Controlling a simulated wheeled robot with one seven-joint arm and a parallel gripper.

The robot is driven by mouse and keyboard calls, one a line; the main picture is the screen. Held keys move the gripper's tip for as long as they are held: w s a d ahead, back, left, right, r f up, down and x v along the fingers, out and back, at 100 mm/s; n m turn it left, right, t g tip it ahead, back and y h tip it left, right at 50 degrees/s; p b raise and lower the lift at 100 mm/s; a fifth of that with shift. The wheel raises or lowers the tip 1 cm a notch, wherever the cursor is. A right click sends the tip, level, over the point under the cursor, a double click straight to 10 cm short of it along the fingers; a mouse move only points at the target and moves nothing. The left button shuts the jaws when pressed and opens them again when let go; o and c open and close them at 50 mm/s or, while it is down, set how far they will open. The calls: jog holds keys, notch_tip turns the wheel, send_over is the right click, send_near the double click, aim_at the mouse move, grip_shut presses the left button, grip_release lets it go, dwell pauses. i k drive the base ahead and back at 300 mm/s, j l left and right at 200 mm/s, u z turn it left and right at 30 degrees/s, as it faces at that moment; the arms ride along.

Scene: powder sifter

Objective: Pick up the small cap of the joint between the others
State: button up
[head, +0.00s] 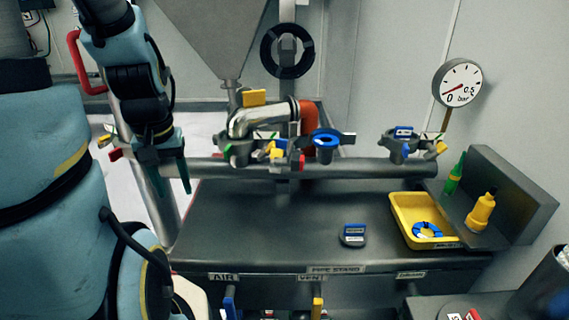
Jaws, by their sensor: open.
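Three joints stand along the grey horizontal pipe (370,168). The left joint (238,150) has a shiny elbow pipe (262,117) at it. The middle joint (325,143) has a blue ring on top. The right joint (398,148) has a blue-and-white tag on top. A small dark cap (352,238) with a blue-and-white tag lies on the bench, below and right of the middle joint. I cannot tell from its look which joint it belongs to. My gripper (170,185) hangs open and empty, fingers down, left of the left joint and well away from the cap.
A yellow tray (405,222) holding a blue ring (427,230) sits right of the cap. A green bottle (455,178) and a yellow bottle (481,212) stand beside it. The pipe crosses above the dark bench (260,225), which is clear left of the cap.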

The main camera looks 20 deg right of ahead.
aim_at(354, 235)
jog(key=z, duration=1)
jog(key=k+u, duration=0.2)
jog(key=u, duration=0.15)
jog(key=k+j+u, duration=0.3)
jog(key=i+l, duration=0.1)
